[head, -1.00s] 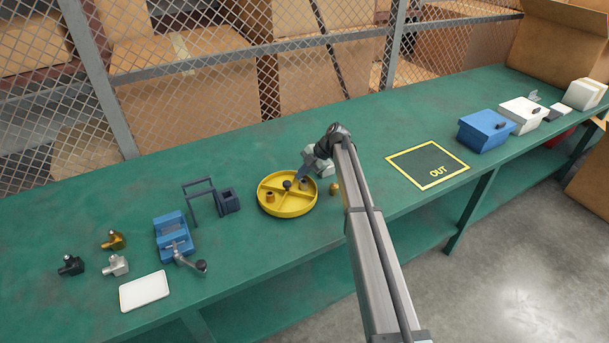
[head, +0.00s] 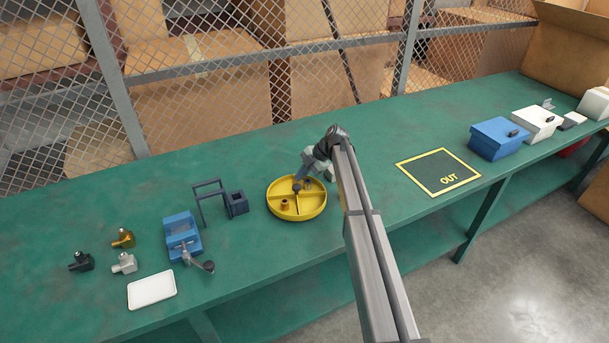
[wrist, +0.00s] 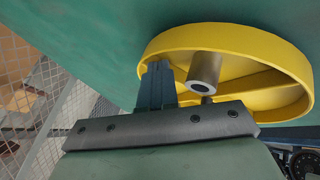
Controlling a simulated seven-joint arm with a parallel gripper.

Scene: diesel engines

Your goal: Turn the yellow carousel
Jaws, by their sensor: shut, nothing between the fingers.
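The yellow carousel (head: 300,215) is a round, low-rimmed tray with dividers, flat on the green bench. A dark knob (head: 296,188) stands at its middle. A small brass bushing (head: 285,204) sits in its front-left compartment, and another small piece is partly hidden near my gripper. My gripper (head: 301,183) is shut and empty, reaching down over the back of the carousel. In the wrist view, the shut fingers (wrist: 158,82) are inside the yellow rim (wrist: 235,36), beside a grey hollow bushing (wrist: 204,70). Whether they touch a divider or bushing cannot be told.
A dark stand (head: 210,195) and a blue vise-like fixture (head: 183,238) stand left of the carousel. Several fittings (head: 123,238) and a white tray (head: 152,290) lie further left. The OUT square (head: 438,172) to the right is empty. A wire fence runs behind the bench.

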